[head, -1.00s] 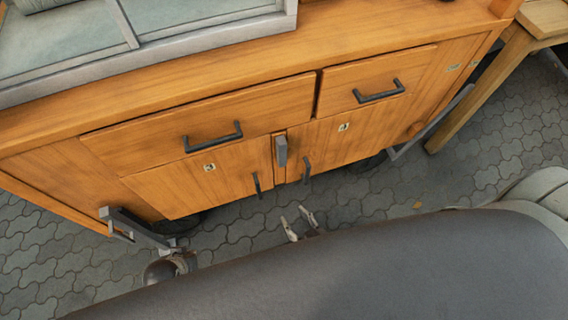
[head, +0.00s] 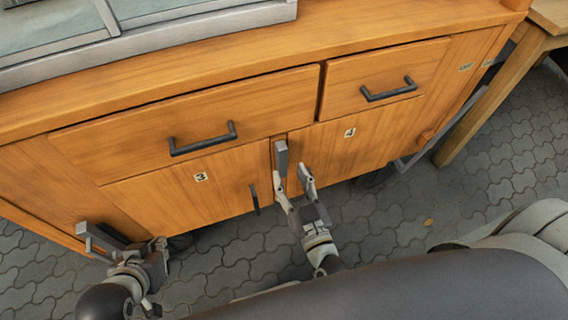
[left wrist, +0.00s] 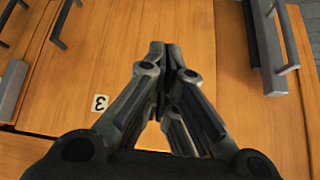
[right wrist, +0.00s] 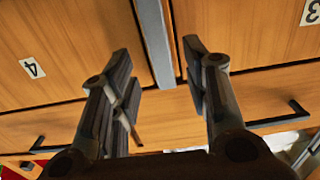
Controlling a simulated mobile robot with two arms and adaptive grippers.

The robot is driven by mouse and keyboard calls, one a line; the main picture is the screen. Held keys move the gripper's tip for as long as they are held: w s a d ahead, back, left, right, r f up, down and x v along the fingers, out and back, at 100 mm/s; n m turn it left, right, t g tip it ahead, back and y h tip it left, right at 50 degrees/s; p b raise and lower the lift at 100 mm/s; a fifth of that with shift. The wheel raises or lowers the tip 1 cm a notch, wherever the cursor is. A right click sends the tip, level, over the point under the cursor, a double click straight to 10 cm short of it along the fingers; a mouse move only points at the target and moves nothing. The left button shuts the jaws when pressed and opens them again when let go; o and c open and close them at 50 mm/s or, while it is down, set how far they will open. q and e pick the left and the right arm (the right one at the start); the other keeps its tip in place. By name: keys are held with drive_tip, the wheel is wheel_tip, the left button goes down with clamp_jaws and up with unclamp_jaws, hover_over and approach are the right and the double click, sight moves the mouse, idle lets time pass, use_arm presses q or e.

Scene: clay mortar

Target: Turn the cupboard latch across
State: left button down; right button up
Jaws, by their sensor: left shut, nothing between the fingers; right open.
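The cupboard latch (head: 281,157) is a grey bar standing upright over the gap between doors 3 and 4. My open right gripper (head: 290,178) is at its lower end in the head view, its fingers pointing at the cupboard. In the right wrist view the latch (right wrist: 153,40) shows between the two spread fingers (right wrist: 160,60); whether they touch it I cannot tell. My left gripper (head: 160,248) is low at the left of the cupboard. In the left wrist view its fingers (left wrist: 165,55) are shut and empty in front of door 3, with the latch (left wrist: 12,88) at the left edge.
Door 3 (head: 150,190) and door 4 (head: 375,135) are closed, and door 3's dark handle (head: 254,199) hangs near the latch. Two closed drawers with dark handles (head: 203,139) (head: 389,90) lie above. A wooden table (head: 490,85) stands at right. Paved floor is clear below.

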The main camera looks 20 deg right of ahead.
sight(284, 162)
use_arm(q)
drive_tip(key=shift+w+d+r+t+b, duration=0.1)
drive_tip(key=shift+w+d+r+t, duration=0.1)
drive_tip(key=shift+w+r+t, duration=0.3)
drive_tip(key=shift+w+d+r+t+b, duration=0.15)
drive_tip(key=shift+w+d+r, duration=0.1)
drive_tip(key=shift+w, duration=0.4)
drive_tip(key=shift+w+d+r+t+b, duration=0.15)
drive_tip(key=shift+w+r+t, duration=0.2)
drive_tip(key=shift+w, duration=0.25)
use_arm(e)
drive_tip(key=shift+w, duration=2.6)
clamp_jaws()
use_arm(q)
drive_tip(key=shift+s+f, duration=0.1)
